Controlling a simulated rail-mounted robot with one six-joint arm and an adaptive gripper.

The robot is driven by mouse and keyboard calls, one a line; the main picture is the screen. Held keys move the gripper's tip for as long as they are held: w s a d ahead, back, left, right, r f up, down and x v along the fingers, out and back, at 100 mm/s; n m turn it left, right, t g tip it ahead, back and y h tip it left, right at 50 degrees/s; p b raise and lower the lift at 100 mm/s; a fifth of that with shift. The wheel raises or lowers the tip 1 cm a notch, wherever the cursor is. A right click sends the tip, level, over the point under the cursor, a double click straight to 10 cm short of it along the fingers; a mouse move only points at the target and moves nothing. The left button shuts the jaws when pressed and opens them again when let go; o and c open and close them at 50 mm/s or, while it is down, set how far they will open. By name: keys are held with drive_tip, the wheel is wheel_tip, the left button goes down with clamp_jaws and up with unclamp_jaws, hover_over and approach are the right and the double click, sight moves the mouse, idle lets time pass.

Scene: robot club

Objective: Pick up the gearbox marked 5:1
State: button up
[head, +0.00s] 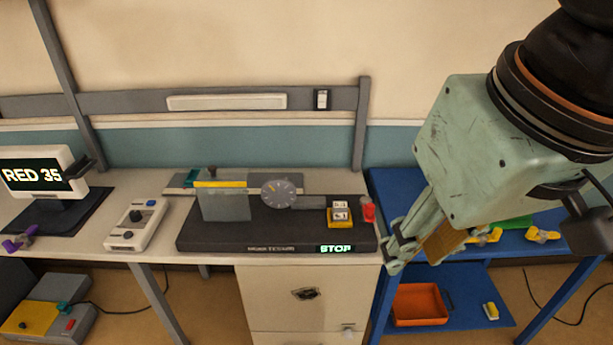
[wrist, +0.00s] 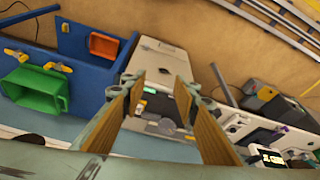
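A small yellow block with white label faces (head: 340,217) sits at the right end of the black bench unit, left of my gripper. Its marking is too small to read surely; it may be the 5:1 gearbox. Other small yellow pieces lie on the blue table, one at its left (head: 487,236) and one at its right (head: 543,234), with no readable marking. Another yellow piece (head: 491,311) is on the lower blue shelf. My gripper (head: 408,252) is above the gap between bench and blue table. In the wrist view my gripper (wrist: 160,86) is open, with nothing between its fingers.
A red piece (head: 369,210) stands beside the yellow block. The black unit (head: 280,235) carries a clear guard (head: 225,205) and a grey dial (head: 278,193). A green tray (wrist: 35,90) is on the blue table and an orange tray (head: 420,304) on its lower shelf.

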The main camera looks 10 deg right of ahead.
drive_tip(key=o, duration=0.5)
drive_tip(key=shift+w, duration=0.1)
